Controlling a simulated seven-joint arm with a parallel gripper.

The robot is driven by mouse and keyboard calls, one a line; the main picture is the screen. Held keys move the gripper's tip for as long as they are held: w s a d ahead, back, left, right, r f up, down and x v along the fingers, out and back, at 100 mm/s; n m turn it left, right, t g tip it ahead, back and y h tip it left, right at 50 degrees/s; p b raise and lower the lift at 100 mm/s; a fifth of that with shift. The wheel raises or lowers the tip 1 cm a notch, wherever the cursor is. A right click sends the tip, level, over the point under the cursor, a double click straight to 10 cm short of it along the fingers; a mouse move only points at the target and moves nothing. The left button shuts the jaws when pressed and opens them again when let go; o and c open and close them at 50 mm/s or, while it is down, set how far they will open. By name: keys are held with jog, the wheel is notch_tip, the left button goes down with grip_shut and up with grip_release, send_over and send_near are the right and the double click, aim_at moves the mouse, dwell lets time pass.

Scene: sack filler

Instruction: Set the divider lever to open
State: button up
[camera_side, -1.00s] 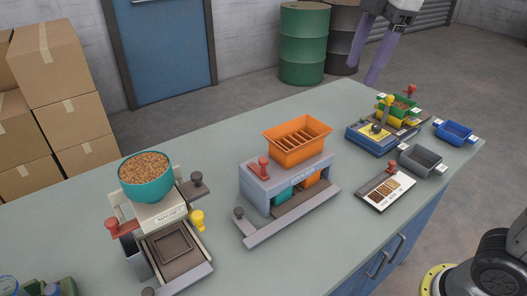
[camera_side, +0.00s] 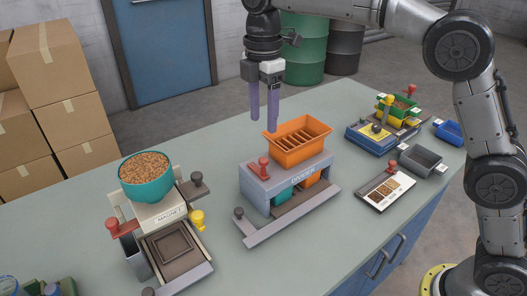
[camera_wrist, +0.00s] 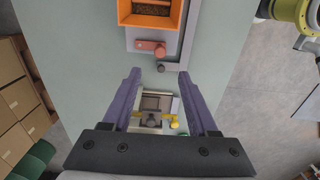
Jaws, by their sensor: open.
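The divider (camera_side: 288,178) is a grey box marked "DIVIDER" with an orange slotted hopper (camera_side: 298,139) on top. A red lever (camera_side: 263,166) stands on its left top; it also shows in the wrist view (camera_wrist: 150,47). A grey bar with a dark knob (camera_side: 239,212) runs along the divider's front; the knob appears in the wrist view (camera_wrist: 161,68). My gripper (camera_side: 263,124) points down with purple fingers apart, empty, above and behind the divider, left of the hopper. In the wrist view my fingers (camera_wrist: 160,75) are spread, with the lever beyond their tips.
The magnet unit (camera_side: 168,217) with a teal bowl of grain (camera_side: 146,177) stands at left. At right are a blue scale (camera_side: 371,137), a grey bin (camera_side: 420,160), a blue bin (camera_side: 448,132) and a sample board (camera_side: 385,190). Clear table (camera_side: 190,150) lies behind.

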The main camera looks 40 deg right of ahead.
aim_at(264, 159)
notch_tip(264, 159, down, 10)
jog(key=shift+r, duration=0.1)
dwell(0.4)
grip_shut()
